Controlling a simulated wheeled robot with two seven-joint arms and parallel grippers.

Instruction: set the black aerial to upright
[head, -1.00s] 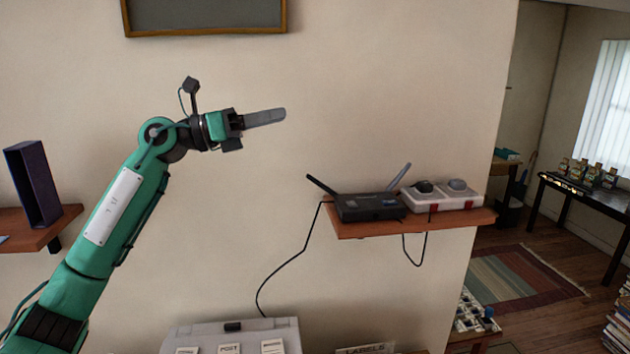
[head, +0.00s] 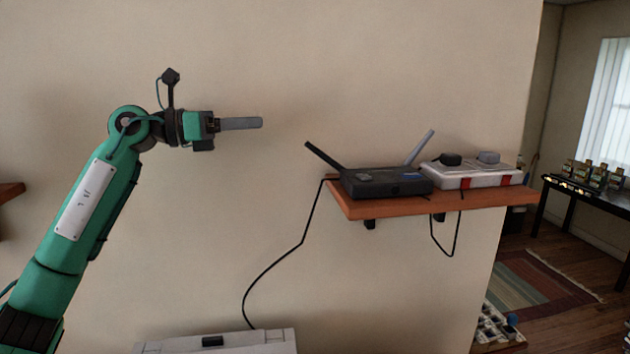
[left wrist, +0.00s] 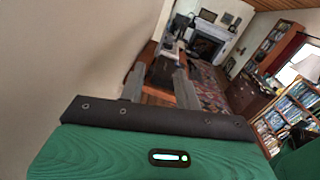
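The black aerial (head: 325,158) stands at the left end of a black router (head: 388,182) and leans to the left. A grey aerial (head: 420,147) at the router's right leans to the right. The router sits on a wooden wall shelf (head: 440,204). My left gripper (head: 258,123) is left of the black aerial and a little higher in the head view, apart from it and pointing right. In the left wrist view its two fingers (left wrist: 160,88) stand apart with nothing held between them. My right gripper is not in view.
A white box with round plugs (head: 472,173) sits right of the router on the shelf. A black cable (head: 275,275) hangs from the router towards a grey case (head: 225,342) below. The wall between my gripper and the black aerial is bare.

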